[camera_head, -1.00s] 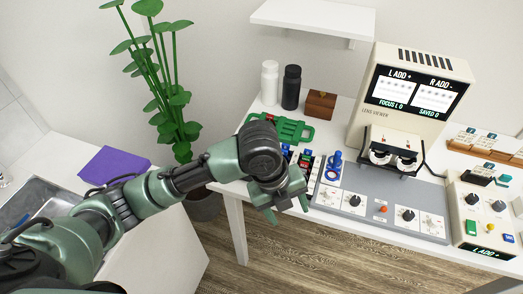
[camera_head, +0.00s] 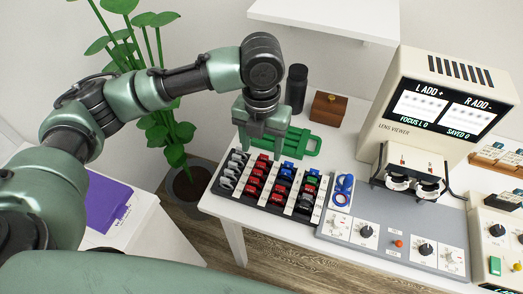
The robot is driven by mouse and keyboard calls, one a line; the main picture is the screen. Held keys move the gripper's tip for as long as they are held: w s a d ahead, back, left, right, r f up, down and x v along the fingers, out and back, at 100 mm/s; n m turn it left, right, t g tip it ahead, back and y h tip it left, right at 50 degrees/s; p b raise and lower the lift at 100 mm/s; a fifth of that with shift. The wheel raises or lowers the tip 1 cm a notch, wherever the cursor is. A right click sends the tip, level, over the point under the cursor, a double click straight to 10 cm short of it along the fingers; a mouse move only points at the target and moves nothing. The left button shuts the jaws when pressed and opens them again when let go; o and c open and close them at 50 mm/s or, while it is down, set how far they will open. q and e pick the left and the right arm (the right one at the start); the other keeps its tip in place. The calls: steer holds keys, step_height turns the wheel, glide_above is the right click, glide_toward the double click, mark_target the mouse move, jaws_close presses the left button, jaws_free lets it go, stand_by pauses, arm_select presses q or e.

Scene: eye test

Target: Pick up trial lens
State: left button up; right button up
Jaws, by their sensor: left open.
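Several trial lenses with coloured tabs sit in rows in a black-and-white lens rack (camera_head: 272,186) on the white table. The rows show grey lenses (camera_head: 229,178) at the left, red lenses (camera_head: 254,187) in the middle, then blue lenses (camera_head: 286,171) and a green one (camera_head: 311,180) towards the right. My left gripper (camera_head: 262,141) is open and points down over the back edge of the rack, beside a green trial frame-like holder (camera_head: 303,142). Nothing shows between its fingers. It partly hides the back of the rack and the holder. My right gripper is not in view.
A lens viewer (camera_head: 425,110) with two screens stands at the right behind a grey control panel (camera_head: 385,237). A black bottle (camera_head: 296,88) and brown box (camera_head: 328,108) stand behind. A plant (camera_head: 172,130) stands left.

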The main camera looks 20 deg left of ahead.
mark_target(261, 163)
arm_select(q)
steer(key=shift+w+f, duration=0.15)
steer(key=shift+f, duration=0.15)
steer(key=f, duration=0.2)
steer(key=shift+s+f, duration=0.3)
step_height(261, 163, down, 4)
steer(key=shift+r+p, duration=0.15)
steer(key=shift+p, duration=0.25)
steer(key=shift+f, duration=0.25)
steer(key=c, duration=1.2)
jaws_close()
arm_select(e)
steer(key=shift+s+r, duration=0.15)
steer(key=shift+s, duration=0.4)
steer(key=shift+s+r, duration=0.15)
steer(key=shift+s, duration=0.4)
